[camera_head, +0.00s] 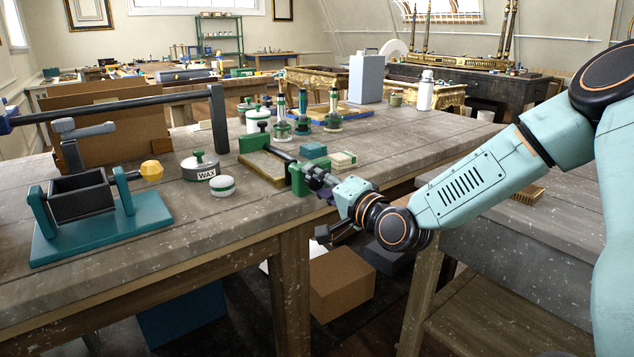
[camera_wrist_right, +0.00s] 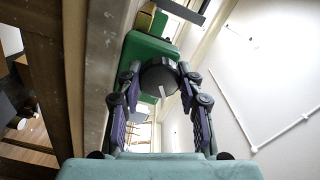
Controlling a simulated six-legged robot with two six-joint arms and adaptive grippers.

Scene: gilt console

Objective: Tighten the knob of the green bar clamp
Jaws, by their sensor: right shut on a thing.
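The green bar clamp (camera_head: 298,181) lies at the front edge of the wooden workbench, its other green jaw (camera_head: 252,143) farther back and a dark bar between them. Its dark round knob (camera_wrist_right: 158,76) has a white mark and faces my right wrist camera. My right gripper (camera_head: 320,181) reaches in from the right and is shut on the knob; its fingers sit on both sides of the knob in the right wrist view (camera_wrist_right: 160,82). In the head view the gripper hides most of the knob. A framed panel (camera_head: 262,166) lies between the clamp's jaws.
A teal stand with a black box (camera_head: 90,225), a wax tin (camera_head: 200,168) and a white-green jar (camera_head: 222,186) stand left. Small boxes (camera_head: 343,159) and green-based tools (camera_head: 333,115) are behind the clamp. A cardboard box (camera_head: 340,285) is below.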

